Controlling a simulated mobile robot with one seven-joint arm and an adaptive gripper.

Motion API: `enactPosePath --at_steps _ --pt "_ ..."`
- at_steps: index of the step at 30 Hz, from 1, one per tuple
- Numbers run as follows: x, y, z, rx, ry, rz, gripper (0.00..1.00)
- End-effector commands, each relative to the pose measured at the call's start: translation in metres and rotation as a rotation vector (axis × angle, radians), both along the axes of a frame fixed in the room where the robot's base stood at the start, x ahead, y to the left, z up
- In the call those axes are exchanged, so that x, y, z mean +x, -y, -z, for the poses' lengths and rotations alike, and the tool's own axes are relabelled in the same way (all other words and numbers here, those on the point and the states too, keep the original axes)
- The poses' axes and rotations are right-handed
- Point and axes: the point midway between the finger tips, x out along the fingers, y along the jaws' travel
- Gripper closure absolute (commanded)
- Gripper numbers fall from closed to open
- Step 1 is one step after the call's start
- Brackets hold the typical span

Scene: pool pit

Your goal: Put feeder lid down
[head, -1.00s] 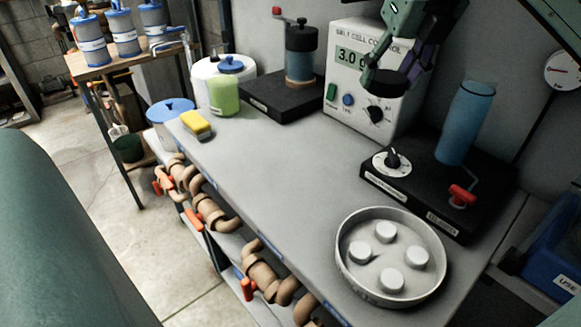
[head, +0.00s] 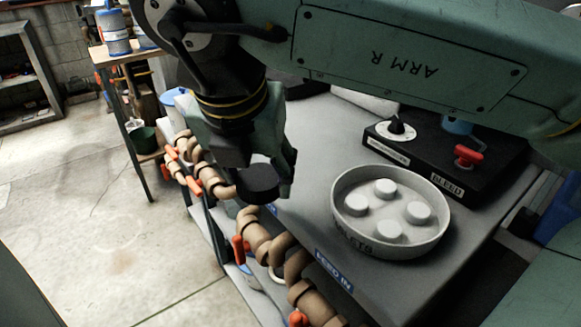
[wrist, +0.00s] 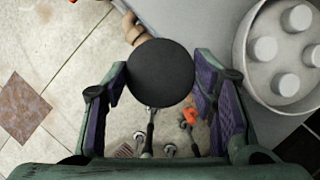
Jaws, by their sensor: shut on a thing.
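The feeder lid (head: 258,183) is a round black disc held in my gripper (head: 266,168). My gripper points down near the front edge of the grey bench (head: 320,150), high by the pipes. In the wrist view, the lid (wrist: 160,73) sits between the two purple-lined fingers (wrist: 162,78), with floor and pipe fittings behind it. The lid looks roughly level and touches nothing but the gripper. The lower part of a blue cylinder (head: 457,125) shows on the black base at the back right; my arm hides its top.
A round grey tray (head: 345,215) with several white tablets stands right of my gripper; it also shows in the wrist view (wrist: 243,60). A black base (head: 425,150) with a dial and red valve (head: 468,156) is behind it. Tan pipes (head: 255,235) run along the bench front. Bare bench lies left of the tray.

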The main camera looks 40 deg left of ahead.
Motion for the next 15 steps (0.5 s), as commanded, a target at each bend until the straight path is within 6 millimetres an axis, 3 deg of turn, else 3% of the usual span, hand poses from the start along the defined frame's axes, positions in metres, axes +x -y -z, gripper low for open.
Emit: enactPosePath --at_steps 5,15 --pt "0.031 -0.007 0.001 0.002 -0.005 0.011 0.75" --pt "0.116 -0.028 0.009 0.003 -0.005 0.008 0.75"
